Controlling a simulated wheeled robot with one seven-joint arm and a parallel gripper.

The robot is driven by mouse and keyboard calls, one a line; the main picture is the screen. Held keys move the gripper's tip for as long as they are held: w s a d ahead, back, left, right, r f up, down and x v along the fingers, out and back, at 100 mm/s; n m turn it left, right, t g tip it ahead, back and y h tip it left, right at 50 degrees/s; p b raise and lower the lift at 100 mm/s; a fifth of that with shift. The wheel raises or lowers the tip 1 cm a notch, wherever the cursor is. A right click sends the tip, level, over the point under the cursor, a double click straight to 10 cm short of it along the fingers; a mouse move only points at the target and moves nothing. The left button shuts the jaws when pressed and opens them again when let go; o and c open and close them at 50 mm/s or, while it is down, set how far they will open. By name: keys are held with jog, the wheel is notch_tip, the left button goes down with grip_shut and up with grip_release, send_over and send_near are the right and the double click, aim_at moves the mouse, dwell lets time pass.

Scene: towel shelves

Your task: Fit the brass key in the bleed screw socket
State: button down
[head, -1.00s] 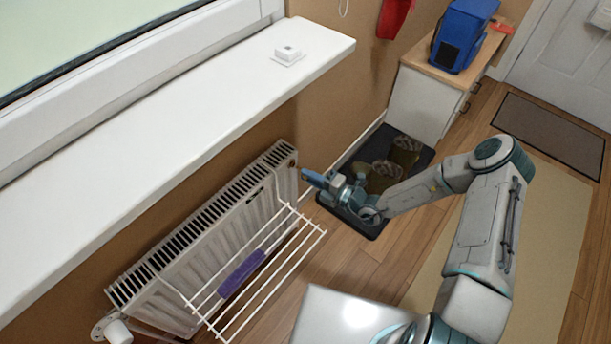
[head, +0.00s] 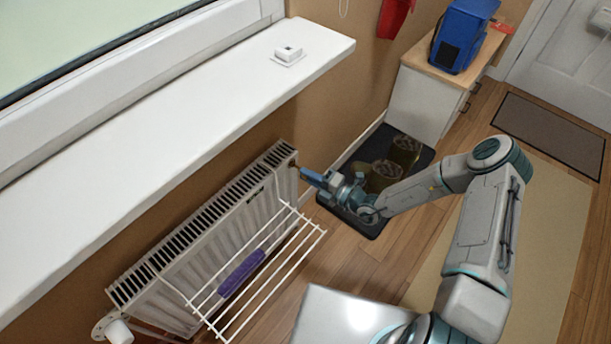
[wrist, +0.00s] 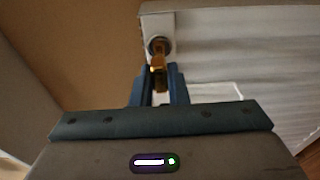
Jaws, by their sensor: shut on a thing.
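In the wrist view, my gripper (wrist: 160,92) is shut on the brass key (wrist: 158,70), which sticks out ahead between the two blue fingers. The key's far end overlaps the round bleed screw socket (wrist: 159,44) at the radiator's upper corner. I cannot tell whether its tip is inside the socket or just in front of it. In the head view, my gripper (head: 304,172) is close beside the right end of the white radiator (head: 215,240). The key and socket are too small there to make out clearly.
A white wire rack (head: 300,250) hangs on the radiator's front, with a purple cloth (head: 241,273) on it. The white window sill (head: 190,125) juts out above. A dark tray (head: 352,222) with boots lies on the floor behind my gripper.

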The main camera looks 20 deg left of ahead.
jog(key=shift+x, duration=0.8)
jog(key=shift+w, duration=0.1)
dwell(0.3)
